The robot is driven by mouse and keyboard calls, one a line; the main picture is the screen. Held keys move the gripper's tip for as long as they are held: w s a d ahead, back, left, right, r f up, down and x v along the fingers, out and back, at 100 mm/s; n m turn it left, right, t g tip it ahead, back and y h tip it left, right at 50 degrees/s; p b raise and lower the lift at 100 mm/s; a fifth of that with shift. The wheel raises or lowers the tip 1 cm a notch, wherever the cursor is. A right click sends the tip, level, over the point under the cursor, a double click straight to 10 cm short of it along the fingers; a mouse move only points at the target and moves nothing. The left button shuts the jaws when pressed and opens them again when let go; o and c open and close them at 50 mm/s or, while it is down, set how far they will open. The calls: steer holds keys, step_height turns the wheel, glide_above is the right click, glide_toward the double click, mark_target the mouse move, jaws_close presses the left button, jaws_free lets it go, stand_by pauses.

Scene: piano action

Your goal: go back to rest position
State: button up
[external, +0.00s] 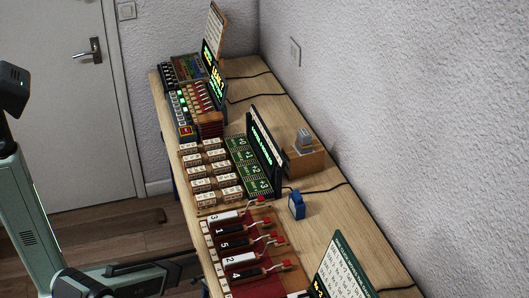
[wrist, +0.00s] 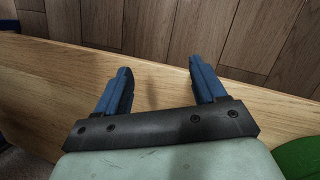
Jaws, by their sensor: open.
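My gripper (wrist: 160,88) is open in the wrist view. Its two blue fingers stand well apart with nothing between them. Behind and below them are a light wooden edge and brown floor planks. In the external view my arm comes in from the left and runs low towards the table's near edge; the fingertips are not clear there. A piano action of black and white numbered keys with red tips (external: 245,243) lies on a red base at the front of the table. Its lowest part is cut off by the picture edge.
The wooden table (external: 330,205) runs along the wall. It bears numbered wooden blocks (external: 198,171), green boards (external: 245,166), dark displays (external: 265,150), a wooden block with a grey piece (external: 305,158), a blue object (external: 296,204) and a card (external: 340,270). A door (external: 75,110) stands behind.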

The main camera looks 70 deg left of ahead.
steer(key=s+d+m+g+h, duration=0.1)
steer(key=s+d, duration=0.1)
steer(key=d, duration=0.8)
steer(key=s+d+g+h, duration=0.1)
steer(key=s+d, duration=0.1)
steer(key=d, duration=0.9)
steer(key=s+d+r+m+g+y, duration=0.1)
steer(key=s+d+r+y, duration=0.1)
steer(key=s+d+r, duration=0.4)
steer(key=s+d+r+m+g+y, duration=0.1)
steer(key=s+d+r+y, duration=0.1)
steer(key=s+d+r, duration=0.4)
steer(key=s+d, duration=0.3)
steer(key=d, duration=0.3)
steer(key=shift+r+m+y, duration=0.3)
steer(key=shift+m, duration=0.1)
